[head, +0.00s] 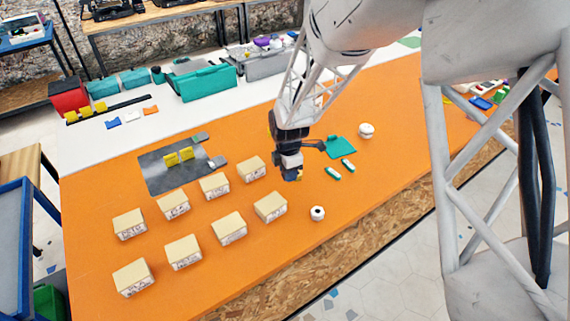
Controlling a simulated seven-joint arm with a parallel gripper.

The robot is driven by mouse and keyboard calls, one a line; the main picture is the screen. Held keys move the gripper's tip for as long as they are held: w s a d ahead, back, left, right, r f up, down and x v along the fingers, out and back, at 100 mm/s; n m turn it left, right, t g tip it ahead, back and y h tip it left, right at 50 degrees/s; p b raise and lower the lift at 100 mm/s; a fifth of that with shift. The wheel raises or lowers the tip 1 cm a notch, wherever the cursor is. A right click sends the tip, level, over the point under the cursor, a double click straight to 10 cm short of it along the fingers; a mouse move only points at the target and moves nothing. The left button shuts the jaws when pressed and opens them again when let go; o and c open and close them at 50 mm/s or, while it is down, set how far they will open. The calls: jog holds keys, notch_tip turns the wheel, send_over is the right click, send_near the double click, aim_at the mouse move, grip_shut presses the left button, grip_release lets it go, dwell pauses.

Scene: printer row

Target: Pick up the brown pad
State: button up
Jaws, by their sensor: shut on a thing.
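My gripper (292,174) is above the orange table, to the right of the tan-topped blocks. It is shut on a small yellow-brown thing (299,175), of which only a sliver shows beside the fingers. The fingers hide the rest, so I cannot tell for sure whether this is the brown pad. I make out no other brown pad on the table.
Several tan-topped blocks (229,227) stand in two rows at the left. A dark plate (165,178) with yellow pieces lies behind them. A white round thing (317,213), green pieces (333,173) and a green plate (341,147) lie near my gripper. Teal bins (205,82) stand behind.

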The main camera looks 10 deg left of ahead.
jog(key=shift+s+d, duration=0.35)
jog(key=shift+s, duration=0.4)
jog(key=shift+w+r, duration=0.1)
